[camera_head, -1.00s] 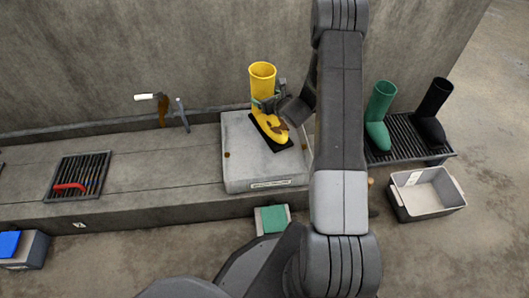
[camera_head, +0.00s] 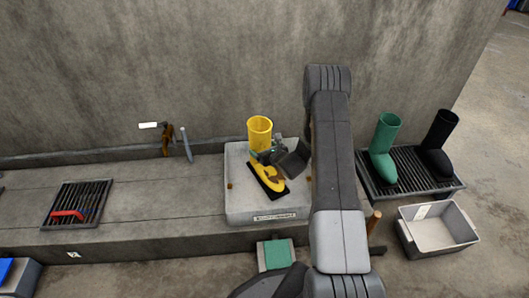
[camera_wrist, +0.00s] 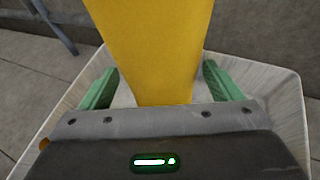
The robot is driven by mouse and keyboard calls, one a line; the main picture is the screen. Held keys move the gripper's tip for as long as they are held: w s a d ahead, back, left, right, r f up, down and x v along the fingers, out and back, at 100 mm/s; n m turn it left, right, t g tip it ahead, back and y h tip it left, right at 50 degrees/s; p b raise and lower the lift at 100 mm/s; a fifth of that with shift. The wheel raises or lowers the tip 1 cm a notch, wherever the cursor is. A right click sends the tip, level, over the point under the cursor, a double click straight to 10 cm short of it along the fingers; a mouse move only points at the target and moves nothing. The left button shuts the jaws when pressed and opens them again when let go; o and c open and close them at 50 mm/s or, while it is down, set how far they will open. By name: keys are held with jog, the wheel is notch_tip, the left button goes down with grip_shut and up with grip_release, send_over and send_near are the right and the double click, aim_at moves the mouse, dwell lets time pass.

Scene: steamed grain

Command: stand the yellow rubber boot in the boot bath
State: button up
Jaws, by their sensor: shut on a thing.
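The yellow rubber boot (camera_head: 260,134) is upright, with a black sole and brown patches on its foot. It also fills the middle of the wrist view (camera_wrist: 150,50). My gripper (camera_head: 268,156) is shut on its shaft from the right, and the green fingers show on both sides in the wrist view (camera_wrist: 158,85). The boot is over a pale grey, low-walled basin (camera_head: 240,207) with a label on its front, which looks like the boot bath. I cannot tell whether the sole touches the basin's floor.
A green boot (camera_head: 383,150) and a black boot (camera_head: 438,145) stand on a dark rack (camera_head: 408,180) at the right. A grey tub (camera_head: 438,235) is in front of it. A brush (camera_head: 167,140) is by the wall, and a grate (camera_head: 77,205) lies left.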

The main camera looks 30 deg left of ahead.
jog(key=shift+f, duration=0.25)
jog(key=o, duration=1.8)
jog(key=shift+r, duration=0.1)
jog(key=shift+r, duration=0.15)
jog(key=p+v, duration=0.2)
jog(key=v, duration=1)
jog(key=shift+s+p, duration=0.1)
jog(key=shift+p, duration=0.25)
